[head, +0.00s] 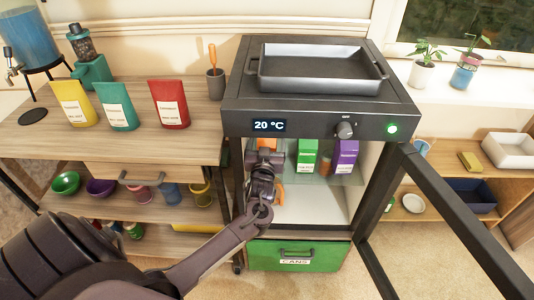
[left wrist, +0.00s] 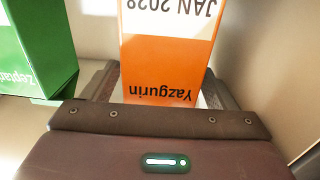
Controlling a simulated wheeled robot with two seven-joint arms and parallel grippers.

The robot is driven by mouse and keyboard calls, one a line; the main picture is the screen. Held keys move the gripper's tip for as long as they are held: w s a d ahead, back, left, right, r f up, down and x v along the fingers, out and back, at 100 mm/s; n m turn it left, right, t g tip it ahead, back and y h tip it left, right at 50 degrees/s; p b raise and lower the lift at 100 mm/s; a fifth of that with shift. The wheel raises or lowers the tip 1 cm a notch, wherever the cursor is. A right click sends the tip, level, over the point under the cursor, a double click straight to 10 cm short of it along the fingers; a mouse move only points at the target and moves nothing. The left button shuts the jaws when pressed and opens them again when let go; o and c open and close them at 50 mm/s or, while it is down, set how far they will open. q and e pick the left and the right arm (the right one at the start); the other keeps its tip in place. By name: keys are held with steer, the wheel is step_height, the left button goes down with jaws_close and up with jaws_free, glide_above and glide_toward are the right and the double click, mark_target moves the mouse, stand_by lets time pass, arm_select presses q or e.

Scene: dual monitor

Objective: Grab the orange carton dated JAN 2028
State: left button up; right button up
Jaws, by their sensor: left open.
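The orange carton (left wrist: 165,60) fills the middle of the left wrist view, with "JAN 2028" and "Yazgurin" upside down on it. In the head view its orange top (head: 267,143) shows inside the open cabinet, mostly hidden behind my gripper. My left gripper (left wrist: 160,82) is open, with one finger on each side of the carton. Whether the fingers touch it I cannot tell. In the head view my left gripper (head: 264,163) reaches into the cabinet's left part. My right gripper is not in view.
A green carton (head: 307,156) and a purple carton (head: 346,156) stand right of the orange one on the shelf. The green one (left wrist: 40,50) is close beside my gripper. The cabinet (head: 320,119) reads 20 °C; its door (head: 445,215) stands open at the right.

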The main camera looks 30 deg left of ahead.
arm_select(q)
steer(key=shift+c, duration=0.4)
steer(key=c, duration=1.2)
steer(key=shift+r, duration=0.1)
steer(key=shift+c, duration=0.4)
steer(key=shift+r, duration=0.1)
